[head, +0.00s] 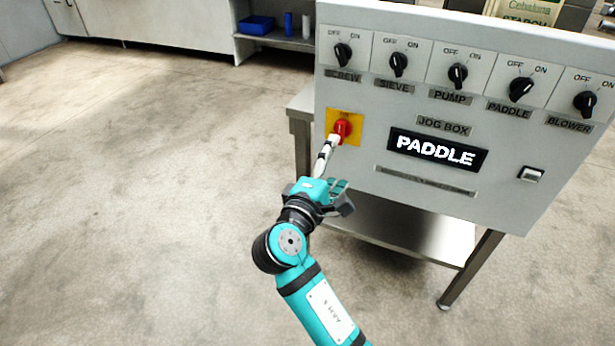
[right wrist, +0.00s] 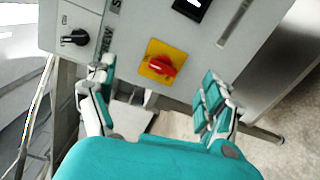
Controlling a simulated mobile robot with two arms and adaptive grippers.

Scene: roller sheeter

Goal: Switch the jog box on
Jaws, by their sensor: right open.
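The jog box is a light grey panel (head: 345,180) on a metal stand at the right of the head view. A red rotary knob (head: 342,129) sits on a yellow square plate (head: 333,117) at its lower left. The knob also shows in the right wrist view (right wrist: 161,66), its grip lying roughly level there. A dark display (head: 437,150) reads PADDLE in white. My right gripper (head: 336,172) is open and empty just in front of the red knob. In the right wrist view its fingers (right wrist: 155,87) stand apart on either side below the knob. Contact cannot be told.
Several black OFF/ON knobs line the panel's top, among them SCREW (head: 343,53) and BLOWER (head: 585,103). A small rocker switch (head: 530,174) is at the lower right. A steel shelf (head: 400,234) is under the panel. The floor (head: 140,180) to the left is clear.

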